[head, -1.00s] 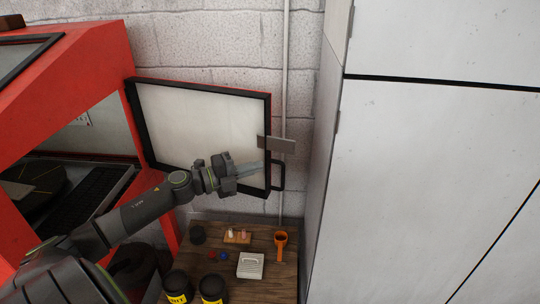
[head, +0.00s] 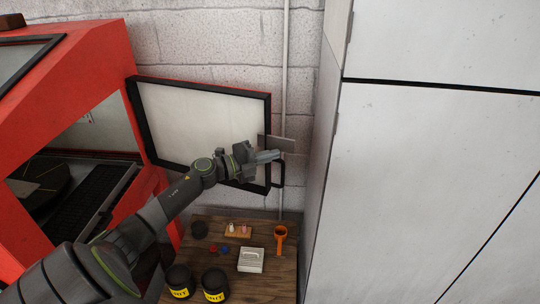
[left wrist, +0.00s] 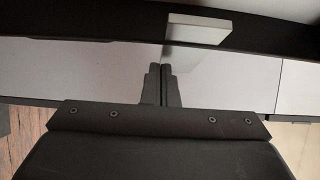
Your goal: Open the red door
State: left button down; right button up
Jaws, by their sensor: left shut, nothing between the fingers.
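The red door (head: 205,120), with a black frame and a pale inner panel, stands swung open from the red cabinet (head: 75,75), near the brick wall. A black handle (head: 279,174) and a grey plate (head: 277,143) sit at its right edge. My left gripper (head: 276,155) is shut and empty in front of the door's right edge, just below the plate. I cannot tell whether it touches the door. In the left wrist view the closed fingertips (left wrist: 161,70) point toward a dark edge and the grey plate (left wrist: 196,29). My right gripper is not in view.
Below the door a wooden table (head: 210,258) holds two black jars with yellow labels (head: 215,288), an orange scoop (head: 281,238), a whitish box (head: 251,259) and small parts. A tall grey locker (head: 430,160) closes off the right side. A pipe (head: 285,70) runs up the wall.

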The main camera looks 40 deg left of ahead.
pick_arm(q)
jog(key=w+a+n+t+y+b, duration=0.1)
jog(key=w+a+n+y+b, duration=0.1)
jog(key=w, duration=1)
jog(key=a+n+y, duration=0.1)
jog(key=a+y, duration=0.1)
jog(key=shift+w+a+t, duration=0.3)
jog(key=shift+w+a, duration=0.1)
jog(key=shift+s, duration=0.15)
